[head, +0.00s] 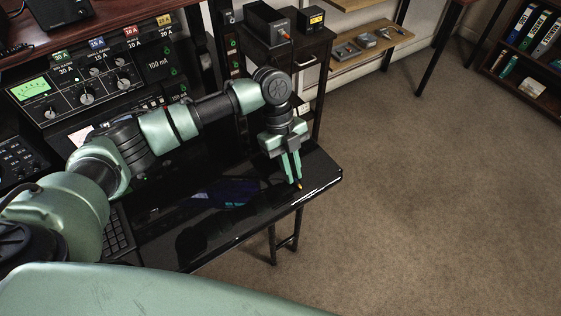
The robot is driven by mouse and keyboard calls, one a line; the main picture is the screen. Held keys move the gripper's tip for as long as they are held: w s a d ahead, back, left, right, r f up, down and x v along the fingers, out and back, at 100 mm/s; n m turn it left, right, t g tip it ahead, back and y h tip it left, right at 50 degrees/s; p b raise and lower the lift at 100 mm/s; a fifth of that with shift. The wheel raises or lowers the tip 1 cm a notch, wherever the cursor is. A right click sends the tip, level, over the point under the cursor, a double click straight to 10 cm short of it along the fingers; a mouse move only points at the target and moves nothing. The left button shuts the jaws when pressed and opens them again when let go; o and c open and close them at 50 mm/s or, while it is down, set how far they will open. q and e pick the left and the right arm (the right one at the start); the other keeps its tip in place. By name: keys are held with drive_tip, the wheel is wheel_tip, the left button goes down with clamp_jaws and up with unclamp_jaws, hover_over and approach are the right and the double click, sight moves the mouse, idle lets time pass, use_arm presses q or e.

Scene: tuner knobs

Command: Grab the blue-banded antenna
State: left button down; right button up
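My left gripper (291,180) points down over the right end of the glossy black desk (317,168). Its two green fingers are close together, with a narrow dark gap between them. A small dark thing with an orange tip (298,187) shows at the fingertips; I cannot tell whether it is held or lies on the desk. I cannot make out a blue-banded antenna. A dark blue patch (238,192) on the desk, left of the gripper, may be a reflection. My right gripper is out of view.
A tuner panel (85,85) with knobs and coloured labels stands behind my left arm. A keyboard (117,232) lies at the desk's left. A dark cabinet (312,60) with black boxes stands behind the gripper. Open carpet (430,190) lies to the right.

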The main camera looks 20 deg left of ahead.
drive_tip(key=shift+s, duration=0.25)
